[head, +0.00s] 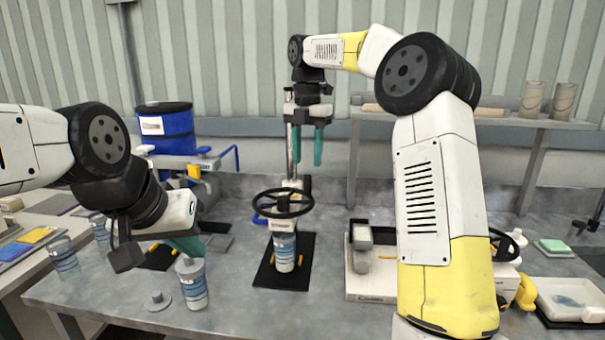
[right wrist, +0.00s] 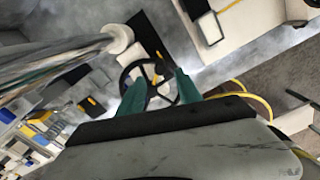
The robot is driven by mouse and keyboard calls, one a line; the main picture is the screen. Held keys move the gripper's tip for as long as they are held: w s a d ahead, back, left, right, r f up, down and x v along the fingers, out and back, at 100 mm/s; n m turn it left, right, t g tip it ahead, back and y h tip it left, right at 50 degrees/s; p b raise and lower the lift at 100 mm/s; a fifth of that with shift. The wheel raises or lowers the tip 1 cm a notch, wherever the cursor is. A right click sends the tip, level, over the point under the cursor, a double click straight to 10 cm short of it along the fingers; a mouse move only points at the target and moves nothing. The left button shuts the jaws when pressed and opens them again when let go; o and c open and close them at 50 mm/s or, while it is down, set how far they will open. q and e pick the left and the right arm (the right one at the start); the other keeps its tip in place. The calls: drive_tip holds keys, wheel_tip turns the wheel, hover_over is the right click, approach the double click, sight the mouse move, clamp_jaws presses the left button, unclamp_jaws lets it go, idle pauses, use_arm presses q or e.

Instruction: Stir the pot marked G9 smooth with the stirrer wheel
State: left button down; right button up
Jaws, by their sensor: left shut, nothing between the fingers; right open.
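The stirrer has a black handwheel (head: 283,203) on a stand, with a blue-and-white striped pot (head: 284,255) upright beneath it on a black base. A second striped pot (head: 193,288) stands at the bench front, left of the stirrer. I cannot read G9 on either pot. My left gripper (head: 190,247) is shut and empty, its teal fingertips at the top of that second pot; I cannot tell whether they touch it. My right gripper (head: 309,150) is open and empty, pointing down above and behind the wheel. The wheel also shows beyond its fingers in the right wrist view (right wrist: 125,82).
More striped pots (head: 64,257) stand at the left. A small grey knobbed lid (head: 157,300) lies beside the second pot. A blue drum (head: 167,128) stands behind. A white-based scale-like device (head: 362,262) and a white tray (head: 570,298) are at the right.

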sight(307, 176)
drive_tip(key=shift+f+m, duration=0.2)
drive_tip(key=shift+m, duration=0.1)
wheel_tip(307, 176, down, 8)
drive_tip(key=shift+r, duration=0.25)
clamp_jaws()
idle(1.3)
